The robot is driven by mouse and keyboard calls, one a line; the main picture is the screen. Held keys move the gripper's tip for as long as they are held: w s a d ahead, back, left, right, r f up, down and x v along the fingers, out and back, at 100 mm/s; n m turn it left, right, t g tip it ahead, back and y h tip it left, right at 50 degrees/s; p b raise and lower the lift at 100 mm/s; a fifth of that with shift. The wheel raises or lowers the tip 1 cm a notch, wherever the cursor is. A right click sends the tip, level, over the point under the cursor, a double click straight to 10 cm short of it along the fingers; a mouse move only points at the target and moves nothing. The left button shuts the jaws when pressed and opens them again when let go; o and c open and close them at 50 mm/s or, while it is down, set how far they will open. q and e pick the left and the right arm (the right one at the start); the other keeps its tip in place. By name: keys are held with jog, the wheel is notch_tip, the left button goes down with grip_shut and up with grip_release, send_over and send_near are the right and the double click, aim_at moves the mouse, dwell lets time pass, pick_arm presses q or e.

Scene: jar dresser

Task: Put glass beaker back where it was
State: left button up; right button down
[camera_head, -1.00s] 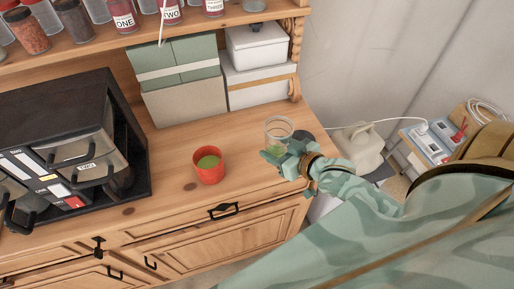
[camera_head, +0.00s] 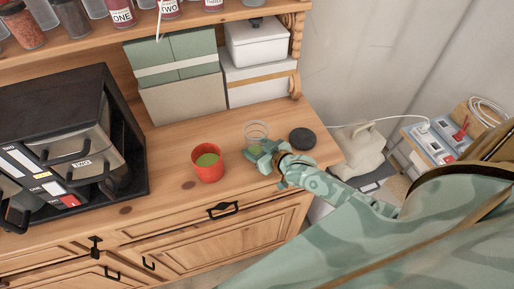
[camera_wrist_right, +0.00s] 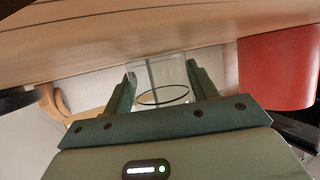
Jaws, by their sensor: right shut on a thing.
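The clear glass beaker (camera_head: 256,131) is at the right part of the dresser top, behind and to the right of the red cup. My right gripper (camera_head: 264,153) is shut on the beaker, with its fingers on either side. In the right wrist view the beaker (camera_wrist_right: 160,82) shows between the two fingers of my right gripper (camera_wrist_right: 162,88). I cannot tell whether its base touches the wood. My left gripper is not in view.
The red cup (camera_head: 207,168) with green contents stands close to the left of the beaker; it also shows in the right wrist view (camera_wrist_right: 278,68). A black round disc (camera_head: 302,139) lies to the right. Boxes (camera_head: 258,82) stand behind, a black drawer unit (camera_head: 130,165) at left.

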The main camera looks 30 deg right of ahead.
jog(key=shift+c, duration=2.3)
grip_release()
jog(key=shift+f, duration=0.15)
jog(key=shift+s+r, duration=0.2)
jog(key=p+v, duration=0.1)
jog(key=v, duration=1)
jog(key=shift+s+d+r, duration=0.1)
jog(key=shift+s, duration=0.2)
